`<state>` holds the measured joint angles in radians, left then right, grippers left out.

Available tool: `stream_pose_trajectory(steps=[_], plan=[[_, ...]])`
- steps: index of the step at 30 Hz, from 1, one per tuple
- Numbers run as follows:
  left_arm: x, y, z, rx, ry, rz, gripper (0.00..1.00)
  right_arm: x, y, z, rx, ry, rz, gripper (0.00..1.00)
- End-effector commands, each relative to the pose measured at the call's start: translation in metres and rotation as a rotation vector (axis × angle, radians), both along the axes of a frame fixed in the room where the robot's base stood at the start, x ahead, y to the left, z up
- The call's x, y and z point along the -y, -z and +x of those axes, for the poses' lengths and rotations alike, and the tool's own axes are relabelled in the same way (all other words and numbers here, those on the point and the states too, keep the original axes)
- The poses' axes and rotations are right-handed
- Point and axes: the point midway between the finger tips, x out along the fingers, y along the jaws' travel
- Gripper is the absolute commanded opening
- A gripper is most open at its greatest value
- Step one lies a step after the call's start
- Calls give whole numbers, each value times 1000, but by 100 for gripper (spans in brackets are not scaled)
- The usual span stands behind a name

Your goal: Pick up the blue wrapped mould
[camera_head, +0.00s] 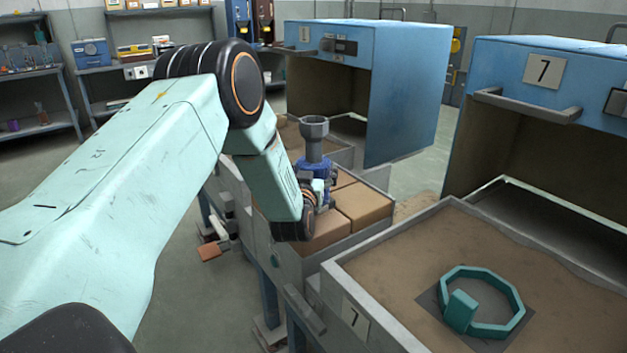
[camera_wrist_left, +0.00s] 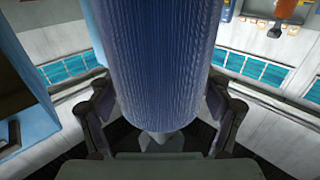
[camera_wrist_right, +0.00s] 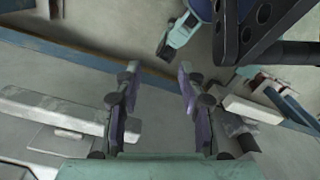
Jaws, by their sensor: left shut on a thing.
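The blue wrapped mould (camera_head: 313,167) stands upright in the head view, with a grey cup-shaped top above its blue body. My left gripper (camera_head: 319,186) is shut around its body. In the left wrist view the ribbed blue wrap (camera_wrist_left: 160,55) fills the middle, with a finger on each side. The arm and fingers hide the mould's lower part, so I cannot tell whether it touches the brick-topped tray behind it. My right gripper (camera_wrist_right: 158,78) shows only in the right wrist view, with its fingers apart and nothing between them.
Tan bricks (camera_head: 358,205) fill the tray by the mould. A sand tray (camera_head: 400,268) at front right holds a teal ring (camera_head: 484,328). Blue oven hoods (camera_head: 405,85) and (camera_head: 560,70) stand behind the trays. Shelves (camera_head: 95,85) line the back left.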

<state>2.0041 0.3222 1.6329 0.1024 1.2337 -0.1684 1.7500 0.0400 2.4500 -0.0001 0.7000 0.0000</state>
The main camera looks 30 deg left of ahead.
Motion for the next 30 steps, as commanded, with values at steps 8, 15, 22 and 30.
stream_pose_trajectory(steps=[8,15,22,30], plan=[[0,-3,1,6,-1,2,25,0,0,0,0,0,0,40],[-1,-15,1,8,-1,1,25,0,-5,0,0,0,0,40],[-1,-59,1,9,-2,0,25,0,-20,0,0,0,0,40],[-1,-96,1,6,-2,-1,25,0,-31,0,0,0,0,40]])
